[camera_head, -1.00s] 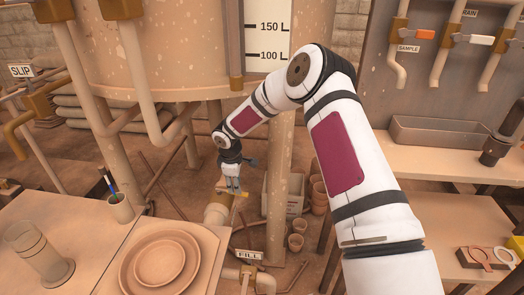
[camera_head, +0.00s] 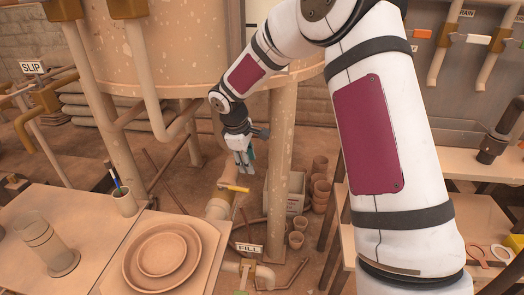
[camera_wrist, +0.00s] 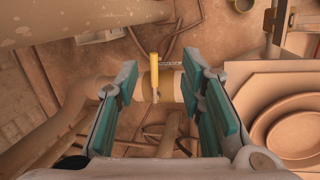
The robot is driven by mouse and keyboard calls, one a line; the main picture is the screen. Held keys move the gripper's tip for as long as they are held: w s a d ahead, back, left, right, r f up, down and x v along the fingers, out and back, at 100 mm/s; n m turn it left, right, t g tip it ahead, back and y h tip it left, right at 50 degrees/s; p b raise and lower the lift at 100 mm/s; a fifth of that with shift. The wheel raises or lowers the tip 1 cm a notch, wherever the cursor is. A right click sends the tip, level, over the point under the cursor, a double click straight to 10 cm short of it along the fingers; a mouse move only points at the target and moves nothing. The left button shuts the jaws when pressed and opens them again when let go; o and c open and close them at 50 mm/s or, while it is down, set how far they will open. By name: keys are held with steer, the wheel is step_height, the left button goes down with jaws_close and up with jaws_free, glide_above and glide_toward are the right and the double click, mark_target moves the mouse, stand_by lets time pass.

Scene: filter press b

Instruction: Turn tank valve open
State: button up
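The tank valve has a yellow lever handle (camera_head: 234,188) on a beige pipe (camera_head: 216,208) below the big tank (camera_head: 170,50). In the wrist view the yellow handle (camera_wrist: 154,75) stands upright in the picture, between my fingers and beyond their tips. My gripper (camera_head: 245,172) is above the handle, apart from it, pointing down. In the wrist view my gripper (camera_wrist: 165,85) has its teal finger pads spread wide with nothing between them. The valve body is partly hidden behind the handle.
A FILL sign (camera_head: 250,248) and a lower pipe sit in front of the valve. A table with stacked plates (camera_head: 162,256) is at the left front. A tank leg (camera_head: 280,170) and several pots (camera_head: 320,190) stand to the right.

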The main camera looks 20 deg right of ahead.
steer(key=s+d+r+m, duration=0.1)
steer(key=s+r+m, duration=0.1)
steer(key=s+r, duration=0.5)
steer(key=shift+s+d+r+h+b, duration=0.25)
steer(key=shift+r+h+b, duration=0.15)
steer(key=shift+r, duration=0.2)
